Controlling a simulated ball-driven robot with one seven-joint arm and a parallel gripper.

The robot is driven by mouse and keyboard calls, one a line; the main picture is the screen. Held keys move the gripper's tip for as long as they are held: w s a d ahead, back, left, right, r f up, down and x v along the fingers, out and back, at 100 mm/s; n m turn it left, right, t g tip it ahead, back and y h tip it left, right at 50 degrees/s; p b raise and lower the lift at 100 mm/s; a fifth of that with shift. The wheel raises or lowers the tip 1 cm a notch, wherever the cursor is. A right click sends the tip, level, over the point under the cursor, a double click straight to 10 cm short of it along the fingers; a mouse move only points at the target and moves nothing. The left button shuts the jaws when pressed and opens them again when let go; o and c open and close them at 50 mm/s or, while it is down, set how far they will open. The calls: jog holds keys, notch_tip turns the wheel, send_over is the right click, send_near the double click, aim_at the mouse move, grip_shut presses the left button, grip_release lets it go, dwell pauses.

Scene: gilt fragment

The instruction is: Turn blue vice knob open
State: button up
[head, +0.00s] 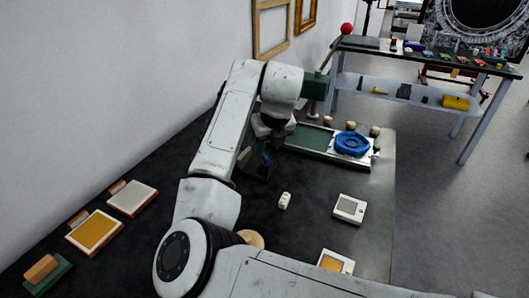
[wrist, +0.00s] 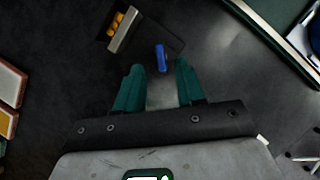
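A small dark vice (wrist: 160,40) with a grey jaw plate and yellow pieces beside it lies on the dark table in the wrist view. Its blue knob (wrist: 160,58) is a short upright bar in that view. My gripper (wrist: 160,70) is open, with two teal fingers. The blue knob appears just beyond the gap between the fingertips, and nothing shows gripped. In the head view my gripper (head: 262,148) is low over the vice (head: 257,171), and my arm hides part of both. I cannot tell the exact height of the fingers above the knob.
A green tray (head: 308,138) with a blue ring-shaped piece (head: 352,143) lies to the right of the vice. A small white object (head: 285,200) and a white square device (head: 349,208) are nearer. Framed panels (head: 94,232) lie at left, along the wall.

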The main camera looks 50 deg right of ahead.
aim_at(265, 155)
jog(key=shift+x, duration=2.5)
jog(key=shift+c, duration=0.4)
grip_shut()
